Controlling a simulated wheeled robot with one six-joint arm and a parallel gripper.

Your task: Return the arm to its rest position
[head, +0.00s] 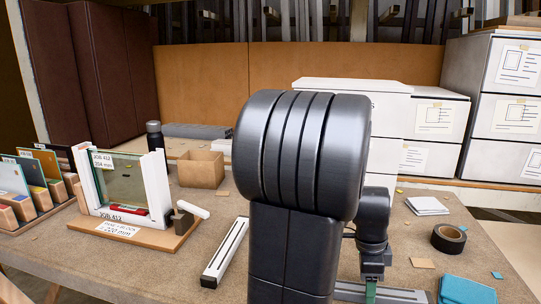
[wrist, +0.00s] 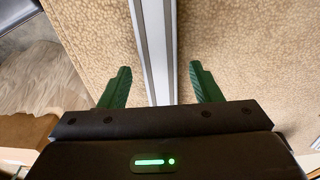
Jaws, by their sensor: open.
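My gripper (wrist: 160,75) is open, with its two green fingers spread wide and nothing held. In the wrist view a pale metal bar (wrist: 154,45) on the tan tabletop runs lengthwise through the gap between the fingers, without visible contact. In the head view my arm fills the middle, and one green finger (head: 371,293) shows low down, at a metal bar (head: 400,294) by the picture's bottom edge. The rest of the gripper is hidden or cut off there. The height of the fingers above the bar cannot be told.
Another metal bar (head: 226,250) lies left of my arm. A wooden stand with a glass pane (head: 120,182) stands farther left, by a cardboard box (head: 201,169). Black tape (head: 448,238), a blue cloth (head: 466,290) and papers (head: 427,205) lie right. White boxes (head: 436,118) stand behind.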

